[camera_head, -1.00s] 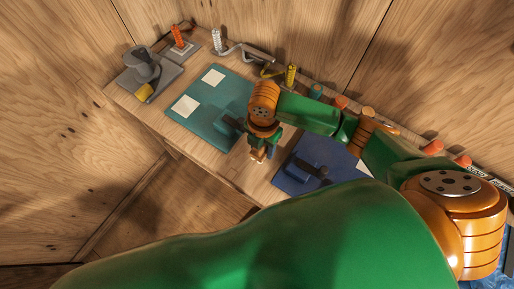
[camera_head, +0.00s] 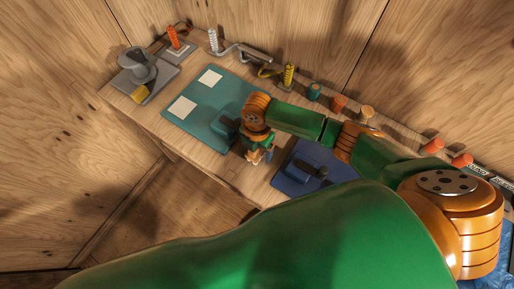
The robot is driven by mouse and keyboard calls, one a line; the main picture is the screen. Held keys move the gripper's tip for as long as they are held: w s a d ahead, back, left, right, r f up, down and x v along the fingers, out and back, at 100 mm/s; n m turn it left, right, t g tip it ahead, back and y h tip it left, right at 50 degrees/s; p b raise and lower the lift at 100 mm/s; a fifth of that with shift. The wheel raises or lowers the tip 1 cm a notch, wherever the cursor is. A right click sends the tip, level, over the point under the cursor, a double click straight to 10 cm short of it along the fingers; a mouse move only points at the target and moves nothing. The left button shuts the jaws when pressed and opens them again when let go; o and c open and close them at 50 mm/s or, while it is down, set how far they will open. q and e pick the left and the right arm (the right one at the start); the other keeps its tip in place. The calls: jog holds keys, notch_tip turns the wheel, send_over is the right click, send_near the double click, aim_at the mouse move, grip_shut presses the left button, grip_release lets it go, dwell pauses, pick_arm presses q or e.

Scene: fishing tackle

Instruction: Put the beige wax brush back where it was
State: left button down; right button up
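My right arm reaches in from the right, and my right gripper (camera_head: 258,156) points down at the front edge of the bench, between the teal mat (camera_head: 205,128) and the navy mat (camera_head: 292,181). Its fingers are small and partly hidden by the wrist. A small pale tan patch shows at the fingertips, but I cannot tell whether it is the beige wax brush or part of the gripper. I cannot make out the beige wax brush for certain anywhere else. My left gripper is not in view.
Along the back stand a teal cylinder (camera_head: 314,91), orange cylinder (camera_head: 339,103) and tan cylinder (camera_head: 366,112). A grey stand (camera_head: 139,66) is at far left.

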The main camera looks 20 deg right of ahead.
notch_tip(320, 180, up, 12)
jog(key=shift+r+p, duration=0.15)
jog(key=shift+p, duration=0.5)
